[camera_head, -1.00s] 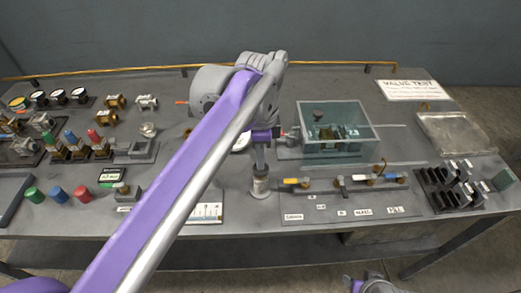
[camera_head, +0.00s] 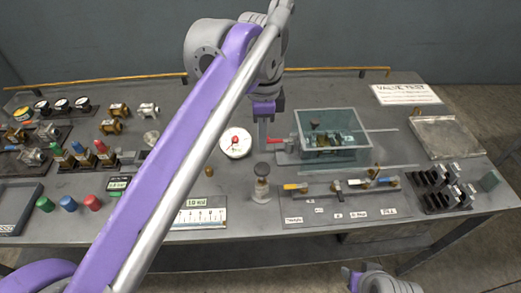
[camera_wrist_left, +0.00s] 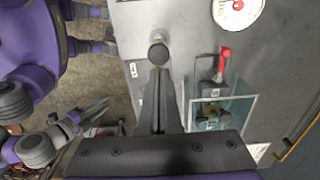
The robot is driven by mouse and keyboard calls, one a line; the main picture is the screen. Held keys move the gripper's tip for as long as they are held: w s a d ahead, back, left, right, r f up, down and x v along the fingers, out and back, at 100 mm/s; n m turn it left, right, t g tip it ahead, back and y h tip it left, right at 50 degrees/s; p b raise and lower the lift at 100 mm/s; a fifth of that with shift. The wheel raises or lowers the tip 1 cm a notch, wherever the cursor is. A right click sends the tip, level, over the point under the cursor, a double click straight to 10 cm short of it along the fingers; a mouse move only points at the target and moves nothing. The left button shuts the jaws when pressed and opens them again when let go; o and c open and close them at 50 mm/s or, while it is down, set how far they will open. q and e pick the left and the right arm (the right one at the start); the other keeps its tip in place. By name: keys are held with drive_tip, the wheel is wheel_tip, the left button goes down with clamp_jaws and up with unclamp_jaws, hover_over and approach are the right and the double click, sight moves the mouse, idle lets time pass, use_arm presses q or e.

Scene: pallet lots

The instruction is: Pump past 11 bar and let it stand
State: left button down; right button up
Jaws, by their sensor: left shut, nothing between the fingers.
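The hand pump (camera_head: 261,189) stands upright near the table's front edge, with a dark round knob (camera_head: 262,168) on top. The knob also shows in the left wrist view (camera_wrist_left: 158,53). My left gripper (camera_head: 264,146) is shut and empty, raised above and behind the pump, apart from the knob. The round white gauge (camera_head: 235,142) with a red centre lies left of my gripper; its reading is too small to tell. It shows partly in the left wrist view (camera_wrist_left: 238,8). My right gripper (camera_head: 371,283) shows only partly at the bottom edge; its jaws are unclear.
A clear tank (camera_head: 352,148) with a red handle (camera_head: 276,142) stands right of the pump. A valve panel (camera_head: 330,208) with coloured levers lies in front of it. A scale card (camera_head: 197,217) lies left of the pump. Several coloured caps and fittings fill the left side.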

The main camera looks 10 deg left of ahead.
use_arm(q)
drive_tip(key=shift+a+r, duration=0.1)
drive_tip(key=shift+r, duration=1.65)
drive_tip(key=s+a+f+n+t+p, duration=0.2)
drive_tip(key=s+f+n, duration=0.3)
drive_tip(key=f, duration=0.1)
drive_tip(key=s+a+f+n+t+p, duration=0.1)
drive_tip(key=s+a+f+n+p, duration=0.1)
drive_tip(key=f, duration=0.5)
drive_tip(key=s+a+f+n+t+p, duration=0.2)
drive_tip(key=s+a+f+n, duration=0.2)
drive_tip(key=s+f+n, duration=0.2)
drive_tip(key=shift+s+a+f+n+t, duration=0.15)
drive_tip(key=shift+s+n, duration=0.25)
drive_tip(key=shift+s, duration=0.2)
drive_tip(key=shift+s+a+f+n+t, duration=0.15)
drive_tip(key=shift+s+n, duration=0.25)
drive_tip(key=shift+s, duration=0.2)
drive_tip(key=shift+d, duration=0.1)
idle(3.0)
